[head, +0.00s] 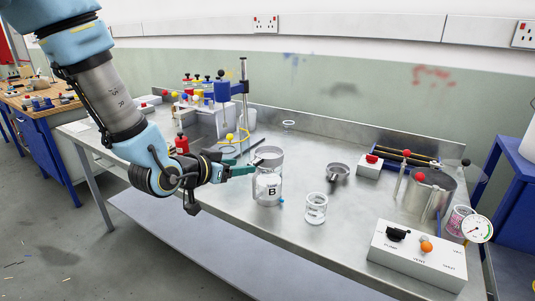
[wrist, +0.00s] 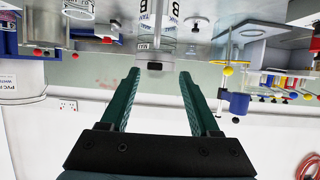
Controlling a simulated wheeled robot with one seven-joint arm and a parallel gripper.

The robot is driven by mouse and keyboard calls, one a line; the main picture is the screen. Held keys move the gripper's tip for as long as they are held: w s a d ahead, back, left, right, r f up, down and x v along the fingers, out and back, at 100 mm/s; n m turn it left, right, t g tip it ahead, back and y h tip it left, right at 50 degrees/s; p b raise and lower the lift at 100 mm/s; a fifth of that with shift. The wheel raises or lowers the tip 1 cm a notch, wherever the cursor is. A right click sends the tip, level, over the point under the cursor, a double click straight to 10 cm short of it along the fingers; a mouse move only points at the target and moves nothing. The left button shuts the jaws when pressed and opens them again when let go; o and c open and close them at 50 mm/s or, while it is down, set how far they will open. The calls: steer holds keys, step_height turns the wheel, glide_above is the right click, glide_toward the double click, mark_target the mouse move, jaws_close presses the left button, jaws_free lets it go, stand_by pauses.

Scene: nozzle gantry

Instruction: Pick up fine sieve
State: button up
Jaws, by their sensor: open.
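A shallow round metal dish with a grey face, sieve-like (head: 270,153), shows at the top of the clear bottle marked B (head: 268,189); I cannot tell whether it rests on the bottle or stands behind it. A second small metal dish with a dark inside (head: 338,171) lies on the bench to the right. I cannot tell from their looks which is the fine sieve. My gripper (head: 252,170) is open and empty, its teal fingers just left of the bottle's top. In the wrist view, bottle B (wrist: 153,35) appears upside down beyond the open fingertips (wrist: 160,73).
A clear beaker (head: 316,208) stands right of the bottle. A white control box (head: 418,262) and a metal pot (head: 425,197) with a gauge (head: 477,229) fill the right end. A blue-headed stand (head: 244,90) rises behind my gripper.

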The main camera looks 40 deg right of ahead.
mark_target(252, 163)
steer(key=shift+d+f+p, duration=0.1)
steer(key=shift+d+p, duration=0.25)
steer(key=shift+d, duration=0.2)
steer(key=shift+s+p+x, duration=0.1)
steer(key=shift+p+x, duration=0.4)
steer(key=shift+x, duration=0.6)
steer(key=shift+s+p+x, duration=0.15)
steer(key=shift+p+x, duration=0.35)
steer(key=shift+x, duration=0.6)
steer(key=shift+c, duration=0.2)
jaws_close()
